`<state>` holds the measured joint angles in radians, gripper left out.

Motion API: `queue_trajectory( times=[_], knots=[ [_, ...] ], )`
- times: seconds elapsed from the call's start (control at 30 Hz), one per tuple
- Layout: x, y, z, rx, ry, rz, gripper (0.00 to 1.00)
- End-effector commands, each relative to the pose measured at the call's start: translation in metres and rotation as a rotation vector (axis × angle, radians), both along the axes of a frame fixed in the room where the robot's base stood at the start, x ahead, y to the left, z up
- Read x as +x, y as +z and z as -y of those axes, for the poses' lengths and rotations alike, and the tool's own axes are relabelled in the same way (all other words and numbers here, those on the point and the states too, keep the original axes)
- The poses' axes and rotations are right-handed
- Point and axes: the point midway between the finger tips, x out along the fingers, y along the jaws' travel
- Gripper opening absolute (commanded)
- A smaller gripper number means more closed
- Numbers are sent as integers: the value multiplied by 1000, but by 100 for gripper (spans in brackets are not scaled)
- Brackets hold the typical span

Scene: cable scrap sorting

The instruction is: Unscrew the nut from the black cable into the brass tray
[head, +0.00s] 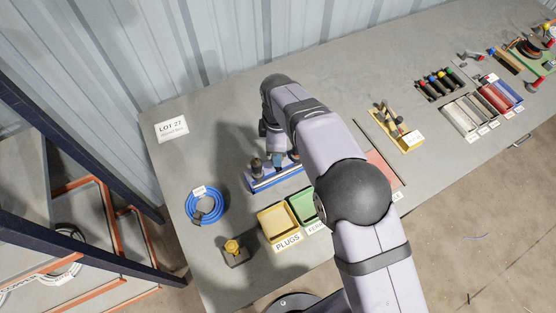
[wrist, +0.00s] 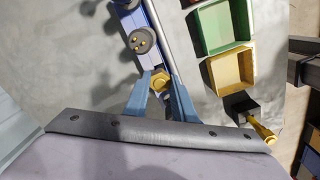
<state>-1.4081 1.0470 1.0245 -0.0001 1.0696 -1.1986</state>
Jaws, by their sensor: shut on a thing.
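My gripper (wrist: 162,84) points down over the blue fixture (head: 272,180), and its blue fingers are shut on a brass-coloured nut (wrist: 160,80). Whether the nut is still on a thread cannot be told. A dark round plug with brass pins (wrist: 143,40) stands in the fixture beside the nut; it also shows in the head view (head: 256,166). The black cable itself is not clear in either view. A yellow tray (wrist: 232,90) beside a green tray (wrist: 222,45) lies right of the gripper; no tray's label reads brass.
In the head view, a blue cable coil (head: 205,207) and a small stand with a yellow knob (head: 233,250) lie left of the trays. A yellow tool holder (head: 398,130) and several coloured bins (head: 485,103) stand further right.

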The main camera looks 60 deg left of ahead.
Motion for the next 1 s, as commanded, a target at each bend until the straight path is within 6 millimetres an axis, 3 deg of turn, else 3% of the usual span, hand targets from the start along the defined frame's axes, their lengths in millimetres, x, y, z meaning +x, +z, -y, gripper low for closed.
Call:
queue_trajectory(
  times=[0.7, 1.0],
  knots=[
    [0, 0, 0, -1, 911, 0, 0],
    [0, -1, 0, -1, 1080, 0, 0]
  ],
)
